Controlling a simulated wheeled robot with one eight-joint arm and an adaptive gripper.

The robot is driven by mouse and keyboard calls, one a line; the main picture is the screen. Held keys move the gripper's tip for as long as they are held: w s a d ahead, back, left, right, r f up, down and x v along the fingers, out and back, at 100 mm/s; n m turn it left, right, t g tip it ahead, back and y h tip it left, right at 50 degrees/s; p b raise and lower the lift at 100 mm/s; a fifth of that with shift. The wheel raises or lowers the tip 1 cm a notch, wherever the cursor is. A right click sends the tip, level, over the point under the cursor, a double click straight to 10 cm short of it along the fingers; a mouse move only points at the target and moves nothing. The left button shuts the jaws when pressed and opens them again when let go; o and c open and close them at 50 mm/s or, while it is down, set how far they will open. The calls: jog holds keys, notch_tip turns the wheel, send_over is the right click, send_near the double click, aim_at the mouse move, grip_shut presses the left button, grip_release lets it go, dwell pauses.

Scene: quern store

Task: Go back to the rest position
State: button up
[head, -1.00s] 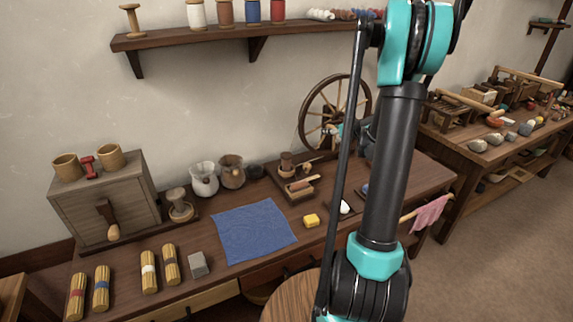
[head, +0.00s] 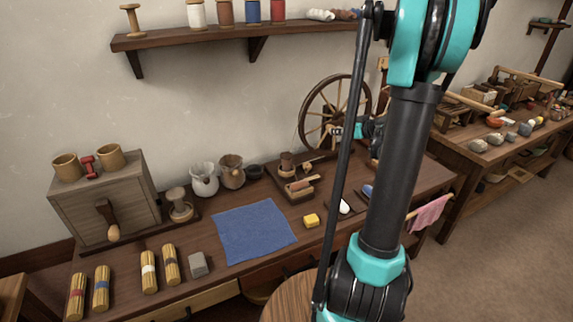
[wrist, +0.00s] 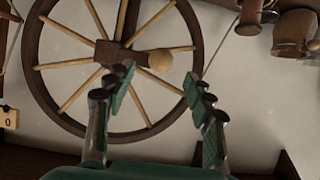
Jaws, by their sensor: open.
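My gripper (wrist: 158,95) is open in the wrist view, with its two fingers spread and nothing between them. The spinning wheel (wrist: 85,60), with wooden spokes and a dark rim, stands beyond the fingers. A rounded wooden knob (wrist: 160,60) shows behind the gap between the fingertips. In the head view my arm rises through the right half of the picture, and part of my gripper (head: 345,131) shows small behind it, in front of the wheel (head: 318,110). The rest of the gripper there is hidden by the arm.
The workbench (head: 225,275) holds a blue cloth (head: 253,231), a yellow block (head: 311,220), a grey block (head: 198,264), jugs and several straw bundles. A wooden cabinet (head: 105,200) stands at left. A shelf (head: 220,37) with spools hangs above. A second table (head: 470,155) stands at right.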

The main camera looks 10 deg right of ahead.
jog(key=s+a+f+m+g, duration=0.1)
jog(key=s+a+f+g, duration=0.2)
jog(key=s+a, duration=0.5)
jog(key=s+a+f+g, duration=0.2)
jog(key=s+a, duration=0.3)
jog(key=s, duration=0.4)
jog(key=s+f+m+g+h, duration=0.1)
jog(key=s+f+h, duration=0.1)
jog(key=s, duration=0.6)
jog(key=s+f+m+g+h, duration=0.1)
jog(key=s+f, duration=0.3)
jog(key=s, duration=0.5)
jog(key=shift+a+m+g+h, duration=0.2)
jog(key=shift+m+g+h, duration=0.25)
jog(key=shift+h, duration=0.25)
jog(key=shift+w, duration=0.1)
